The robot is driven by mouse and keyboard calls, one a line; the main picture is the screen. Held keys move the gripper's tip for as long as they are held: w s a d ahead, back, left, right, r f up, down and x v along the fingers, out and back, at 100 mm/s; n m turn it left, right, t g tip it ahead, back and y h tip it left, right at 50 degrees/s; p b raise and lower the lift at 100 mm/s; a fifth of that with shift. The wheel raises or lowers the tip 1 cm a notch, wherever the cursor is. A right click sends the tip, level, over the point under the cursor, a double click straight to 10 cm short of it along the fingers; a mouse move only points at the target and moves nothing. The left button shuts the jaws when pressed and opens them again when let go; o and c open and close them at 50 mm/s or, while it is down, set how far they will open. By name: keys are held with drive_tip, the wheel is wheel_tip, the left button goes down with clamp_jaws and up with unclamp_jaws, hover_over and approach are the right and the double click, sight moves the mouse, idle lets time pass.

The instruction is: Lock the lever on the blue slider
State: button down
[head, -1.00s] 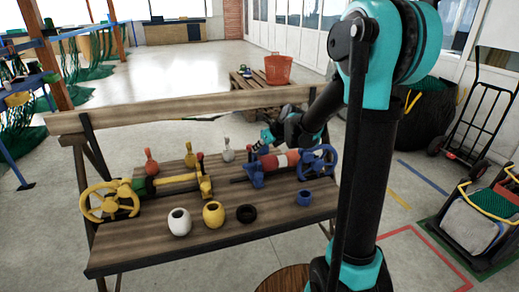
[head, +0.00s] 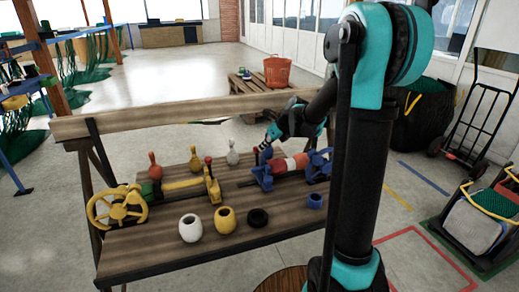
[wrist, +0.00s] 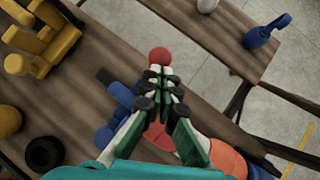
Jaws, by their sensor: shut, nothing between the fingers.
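The blue slider (head: 264,177) sits on the rail of the right-hand assembly on the wooden bench, left of a red and white cylinder (head: 290,164). My gripper (head: 265,149) is just above the slider in the head view and hides part of it. In the wrist view my gripper (wrist: 158,84) is shut and empty. A red ball knob (wrist: 159,56) shows just beyond its fingertips; I cannot tell whether they touch. The lever's shaft is hidden behind the fingers. Part of the blue slider shows in the wrist view (wrist: 119,94) left of the fingers.
A yellow slider (head: 213,188) and yellow handwheel (head: 118,207) are on the bench's left. A white pot (head: 190,228), yellow pot (head: 225,219), black ring (head: 258,217) and blue cup (head: 315,201) line the front. A blue handwheel (head: 318,165) stands at the right.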

drive_tip(key=w+a, duration=0.1)
drive_tip(key=w, duration=0.5)
drive_tip(key=shift+a+f, duration=0.35)
idle(0.5)
drive_tip(key=s+d+r, duration=0.1)
drive_tip(key=d+r, duration=0.4)
drive_tip(key=r, duration=0.6)
drive_tip(key=shift+s+d+r, duration=0.15)
drive_tip(key=shift+d+r, duration=0.15)
drive_tip(key=shift+r, duration=0.1)
drive_tip(key=s+d+f+n+h, duration=0.2)
drive_tip(key=s+f+n, duration=0.5)
drive_tip(key=s, duration=0.5)
drive_tip(key=s+d+f+n+h, duration=0.1)
drive_tip(key=s+d+f+n, duration=0.2)
drive_tip(key=s+f+n, duration=0.3)
drive_tip(key=s+d+f+n+h, duration=0.2)
drive_tip(key=s+f+n, duration=0.5)
drive_tip(key=s+n, duration=0.7)
drive_tip(key=shift+s+d+f+n+g+h, duration=0.1)
drive_tip(key=shift+s, duration=0.8)
drive_tip(key=shift+s+d+f+n+g+h, duration=0.1)
drive_tip(key=shift+s+d, duration=0.05)
drive_tip(key=shift+s, duration=0.75)
drive_tip(key=shift+s+d+f+n+g+h, duration=0.1)
drive_tip(key=shift+s, duration=0.8)
